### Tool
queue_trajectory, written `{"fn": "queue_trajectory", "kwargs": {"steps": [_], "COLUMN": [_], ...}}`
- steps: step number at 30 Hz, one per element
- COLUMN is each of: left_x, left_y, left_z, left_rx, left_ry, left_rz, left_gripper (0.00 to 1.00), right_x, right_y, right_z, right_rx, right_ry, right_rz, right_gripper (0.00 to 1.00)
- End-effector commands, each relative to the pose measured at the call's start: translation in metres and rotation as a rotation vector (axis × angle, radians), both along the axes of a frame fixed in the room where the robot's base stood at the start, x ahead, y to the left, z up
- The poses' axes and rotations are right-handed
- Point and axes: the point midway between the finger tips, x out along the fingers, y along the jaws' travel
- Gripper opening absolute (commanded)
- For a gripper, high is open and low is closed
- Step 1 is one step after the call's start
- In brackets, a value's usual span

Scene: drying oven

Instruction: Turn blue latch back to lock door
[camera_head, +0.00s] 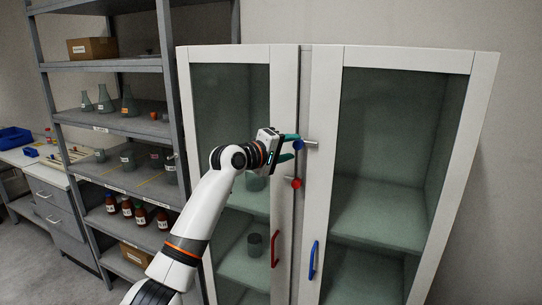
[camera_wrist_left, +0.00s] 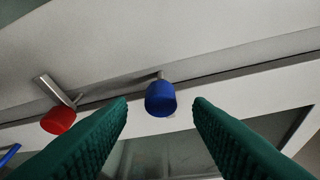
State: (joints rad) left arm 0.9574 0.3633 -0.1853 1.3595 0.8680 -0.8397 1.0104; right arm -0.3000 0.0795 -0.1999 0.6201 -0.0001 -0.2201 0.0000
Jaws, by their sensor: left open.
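The blue latch (camera_head: 298,145) is a blue knob with a metal bar, high on the frame where the two cabinet doors meet. In the head view its bar points right, onto the right door (camera_head: 337,120). My left gripper (camera_head: 291,147) is open at the blue knob. In the left wrist view the blue knob (camera_wrist_left: 160,98) lies ahead, between the two green fingertips (camera_wrist_left: 160,103) and apart from both. A red latch (camera_head: 296,183) sits just below the blue one, and shows at the left in the wrist view (camera_wrist_left: 58,119). My right gripper is not in view.
The left door has a red handle (camera_head: 275,249) and the right door a blue handle (camera_head: 314,260). A grey shelf rack (camera_head: 177,125) with flasks and bottles stands left of the cabinet. The space in front of the right door is clear.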

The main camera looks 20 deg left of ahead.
Motion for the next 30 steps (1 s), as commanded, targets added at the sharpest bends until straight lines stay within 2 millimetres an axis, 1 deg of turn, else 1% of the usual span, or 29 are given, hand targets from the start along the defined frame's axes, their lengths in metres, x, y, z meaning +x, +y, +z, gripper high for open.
{"fn": "queue_trajectory", "kwargs": {"steps": [1, 6, 9, 12, 17, 30], "left_x": [-0.010, -0.043, -0.057, -0.068, -0.075, -0.074], "left_y": [0.005, 0.019, 0.026, 0.030, 0.033, 0.033], "left_z": [-0.003, 0.001, 0.003, 0.005, 0.007, 0.007], "left_rx": [0.003, 0.003, 0.003, 0.003, 0.002, 0.001], "left_ry": [-0.003, -0.002, -0.001, 0.000, 0.001, 0.002], "left_rz": [0.001, 0.002, 0.002, 0.002, 0.000, 0.001], "left_gripper": [0.46, 0.46, 0.46, 0.46, 0.46, 0.46], "right_x": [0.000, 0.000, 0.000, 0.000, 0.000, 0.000], "right_y": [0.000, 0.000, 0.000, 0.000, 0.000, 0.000], "right_z": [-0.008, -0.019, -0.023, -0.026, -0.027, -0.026], "right_rx": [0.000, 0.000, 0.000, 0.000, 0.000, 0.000], "right_ry": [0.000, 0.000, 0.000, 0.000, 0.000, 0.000], "right_rz": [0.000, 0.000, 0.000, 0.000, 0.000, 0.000], "right_gripper": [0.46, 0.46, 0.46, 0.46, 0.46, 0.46]}}
